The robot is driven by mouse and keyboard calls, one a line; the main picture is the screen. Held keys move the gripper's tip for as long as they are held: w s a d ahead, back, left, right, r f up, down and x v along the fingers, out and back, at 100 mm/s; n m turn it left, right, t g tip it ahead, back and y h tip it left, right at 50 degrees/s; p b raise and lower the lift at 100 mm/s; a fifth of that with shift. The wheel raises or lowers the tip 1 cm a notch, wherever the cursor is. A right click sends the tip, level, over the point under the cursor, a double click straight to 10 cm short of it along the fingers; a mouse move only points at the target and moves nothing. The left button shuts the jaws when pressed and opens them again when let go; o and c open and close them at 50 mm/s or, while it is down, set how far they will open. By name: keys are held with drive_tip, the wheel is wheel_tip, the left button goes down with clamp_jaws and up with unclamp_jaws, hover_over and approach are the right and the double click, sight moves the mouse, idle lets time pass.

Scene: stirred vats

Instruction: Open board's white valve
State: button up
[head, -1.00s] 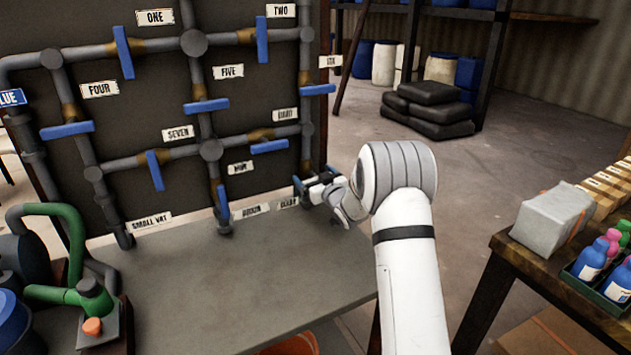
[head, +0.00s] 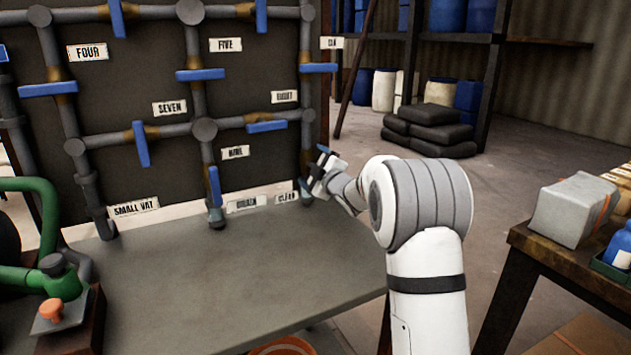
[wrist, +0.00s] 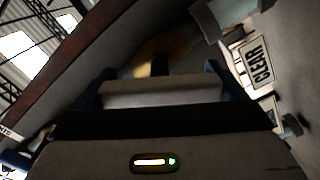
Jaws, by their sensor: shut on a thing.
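The dark board (head: 120,95) carries grey pipes and several blue lever handles; I see no white handle and cannot read a WHITE label. My gripper (head: 319,172) is at the board's lower right edge, shut on the blue handle (head: 324,150) on the right-hand pipe, above the CLEAR label (head: 286,198). Only a small part of this handle shows; the rest is hidden by my gripper. In the wrist view, the CLEAR label (wrist: 254,60) shows tilted at right, and the front of my gripper (wrist: 160,85) hides most of the grip.
A grey bench top (head: 230,255) lies below the board, mostly clear. Green pipework (head: 45,275) with an orange knob (head: 51,309) stands at left. A wooden table (head: 540,255) with a grey package (head: 572,210) is at right. Black sacks (head: 430,130) lie on the floor behind.

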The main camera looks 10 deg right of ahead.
drive_tip(key=n+b, duration=0.1)
drive_tip(key=b, duration=0.1)
drive_tip(key=n+b, duration=0.1)
drive_tip(key=n, duration=0.1)
drive_tip(key=shift+f+n+b, duration=0.3)
drive_tip(key=shift+f+b, duration=0.05)
drive_tip(key=shift+b, duration=0.05)
drive_tip(key=shift+r+n+b, duration=0.1)
drive_tip(key=shift+n+b, duration=1.1)
drive_tip(key=shift+n, duration=0.1)
drive_tip(key=o, duration=0.7)
drive_tip(key=p+v, duration=0.1)
drive_tip(key=v, duration=0.6)
drive_tip(key=shift+s, duration=0.35)
drive_tip(key=shift+r, duration=0.1)
